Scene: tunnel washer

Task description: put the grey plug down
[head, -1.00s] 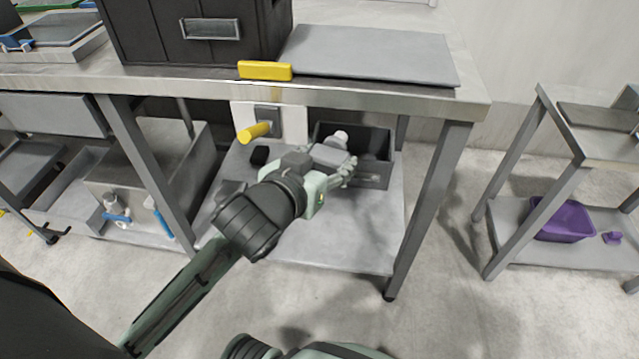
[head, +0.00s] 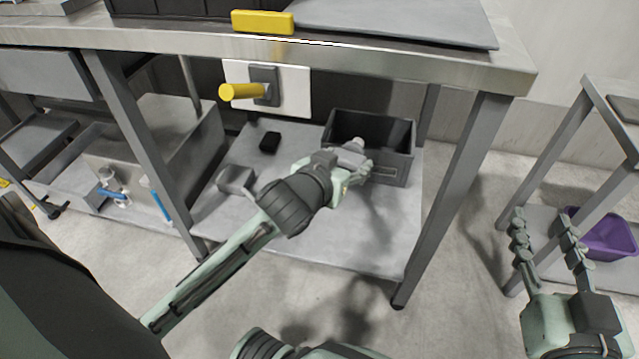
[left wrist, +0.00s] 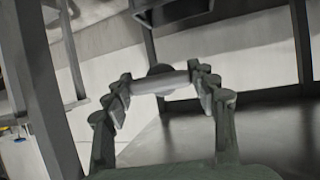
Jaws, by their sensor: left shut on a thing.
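My left gripper (head: 358,168) is shut on the grey plug (head: 353,147), a pale piece with a rounded end. It is above the lower shelf (head: 300,235), in front of the dark open crate (head: 395,170); the fingers hide much of the plug. In the left wrist view the plug (left wrist: 165,84) lies crosswise between the fingertips, with a darker round part behind it. From these views I cannot tell whether it touches the crate. My right gripper (head: 545,225) is open and empty at the lower right.
On the shelf lie a black block (head: 269,142) and a grey block (head: 237,180). A yellow handle (head: 240,91) sticks out from a white plate above them. The tabletop edge overhangs the shelf, and table legs stand at both sides. A purple tub (head: 603,238) is at the right.

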